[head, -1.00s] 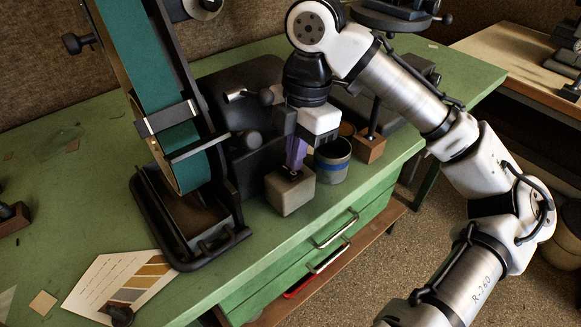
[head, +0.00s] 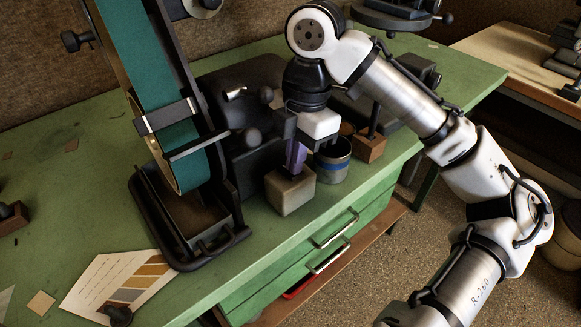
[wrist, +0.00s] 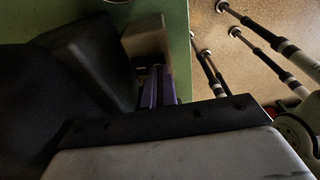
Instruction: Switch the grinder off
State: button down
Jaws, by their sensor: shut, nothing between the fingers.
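The belt grinder (head: 176,130) stands on the green bench at the left in the head view, with a teal belt and a dark body. Beside it, near the bench's front edge, is a grey-tan box (head: 290,193), also in the wrist view (wrist: 147,40). My gripper (head: 291,170) is shut and empty, pointing down, with its purple fingers at the top of this box. In the wrist view the fingertips (wrist: 153,68) are against or just above its top; I cannot tell if they touch. Any switch there is hidden by the fingers.
A dark cup with a blue band (head: 332,163) and a brown block with an upright lever (head: 369,146) stand close to the right of my gripper. A card with colour swatches (head: 122,283) lies at front left. The bench front has drawer handles (head: 335,230).

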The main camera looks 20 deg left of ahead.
jog(key=shift+f, duration=0.4)
notch_tip(320, 180, up, 7)
jog(key=p, duration=0.8)
jog(key=shift+r, duration=0.1)
jog(key=shift+d, duration=0.1)
dwell(0.6)
